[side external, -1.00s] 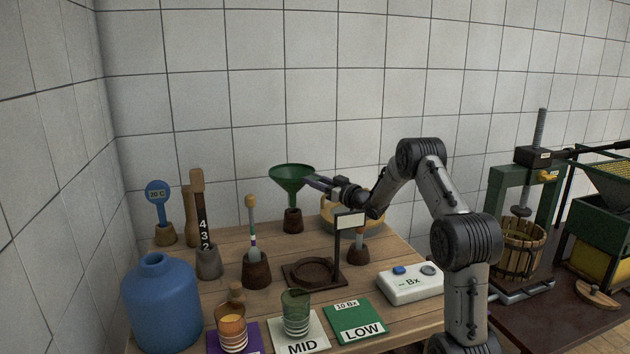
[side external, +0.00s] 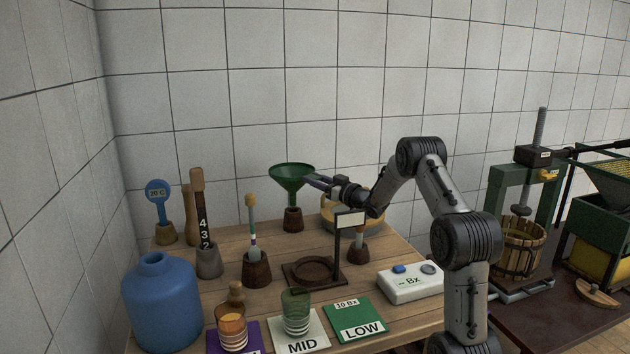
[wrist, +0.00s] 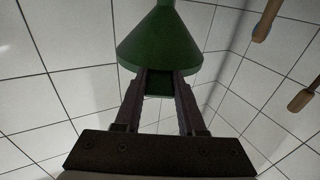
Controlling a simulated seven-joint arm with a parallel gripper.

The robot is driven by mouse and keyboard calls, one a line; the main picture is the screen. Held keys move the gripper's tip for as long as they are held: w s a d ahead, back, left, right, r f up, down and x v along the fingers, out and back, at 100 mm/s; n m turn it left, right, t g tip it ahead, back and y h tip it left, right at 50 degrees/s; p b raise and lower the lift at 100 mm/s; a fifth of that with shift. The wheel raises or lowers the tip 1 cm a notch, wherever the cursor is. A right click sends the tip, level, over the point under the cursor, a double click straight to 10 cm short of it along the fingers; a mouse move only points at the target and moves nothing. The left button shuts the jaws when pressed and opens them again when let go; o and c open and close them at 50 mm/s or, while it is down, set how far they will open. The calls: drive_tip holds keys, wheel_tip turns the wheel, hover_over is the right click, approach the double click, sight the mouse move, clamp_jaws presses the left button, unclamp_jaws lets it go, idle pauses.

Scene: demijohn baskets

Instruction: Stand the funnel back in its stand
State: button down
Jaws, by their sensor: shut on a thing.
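The green funnel (side external: 291,171) is upright at the back of the wooden table, wide mouth up. Its spout points down to the small dark brown stand (side external: 293,220); the lower tip meets the stand's top, and I cannot tell how deep it sits. My gripper (side external: 309,180) reaches in from the right and is shut on the funnel at its rim. In the wrist view the two fingers (wrist: 160,82) close on a green tab at the edge of the funnel (wrist: 160,42). The stand does not show in the wrist view.
A blue demijohn (side external: 162,305) stands front left. Several upright tools in holders, such as a brown holder (side external: 257,270), fill the left and middle. A round yellowish vessel (side external: 330,215) sits right of the stand.

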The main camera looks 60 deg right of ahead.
drive_tip(key=shift+f, duration=1.1)
drive_tip(key=shift+s+a+f, duration=0.1)
drive_tip(key=shift+f, duration=2)
drive_tip(key=shift+r, duration=0.35)
idle(0.5)
drive_tip(key=shift+m+g, duration=0.3)
drive_tip(key=shift+g, duration=0.1)
idle(0.9)
drive_tip(key=shift+r, duration=0.1)
drive_tip(key=shift+f, duration=0.3)
idle(0.6)
